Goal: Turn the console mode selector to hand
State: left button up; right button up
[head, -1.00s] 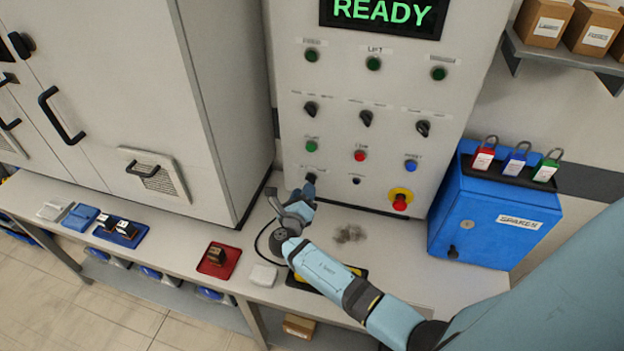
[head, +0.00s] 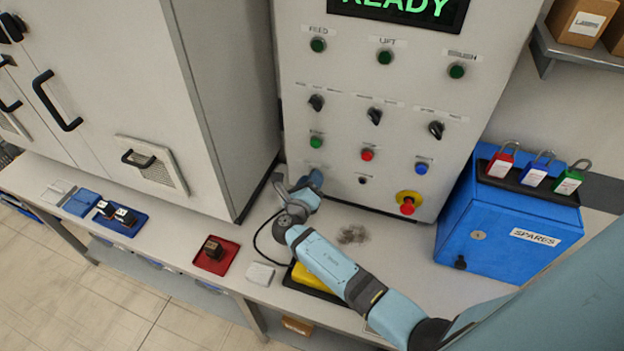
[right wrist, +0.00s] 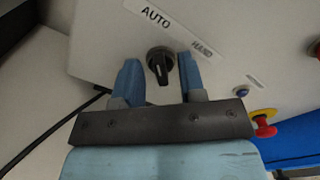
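The mode selector (right wrist: 160,62) is a black round knob with a raised grip on the light grey console (head: 300,95). In the right wrist view the AUTO label (right wrist: 156,16) is above it and the HAND label (right wrist: 202,47) is to its right. My right gripper (right wrist: 161,73) is open, with one blue finger on each side of the knob and gaps still showing. In the head view my right gripper (head: 313,180) is at the console's lower left and hides the selector. My left gripper is not in view.
Other knobs and buttons are above, and a red emergency stop (head: 408,205) is at the lower right. A blue spares box (head: 500,225) stands right of the console. A black cable (head: 258,240) loops on the bench beside my arm. A grey cabinet (head: 225,100) stands left.

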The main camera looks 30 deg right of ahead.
grip_shut()
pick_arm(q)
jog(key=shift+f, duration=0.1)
pick_arm(e)
jog(key=shift+m, duration=0.3)
pick_arm(q)
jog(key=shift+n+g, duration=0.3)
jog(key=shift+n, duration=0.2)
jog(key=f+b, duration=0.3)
jog(key=b, duration=0.2)
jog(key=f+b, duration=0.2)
jog(key=b, duration=0.1)
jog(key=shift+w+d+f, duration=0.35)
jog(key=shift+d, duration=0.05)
pick_arm(e)
jog(key=m, duration=1.7)
jog(key=shift+s+d, duration=0.25)
jog(key=shift+s, duration=0.05)
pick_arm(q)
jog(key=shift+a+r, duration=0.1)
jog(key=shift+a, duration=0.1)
pick_arm(e)
jog(key=shift+r, duration=0.1)
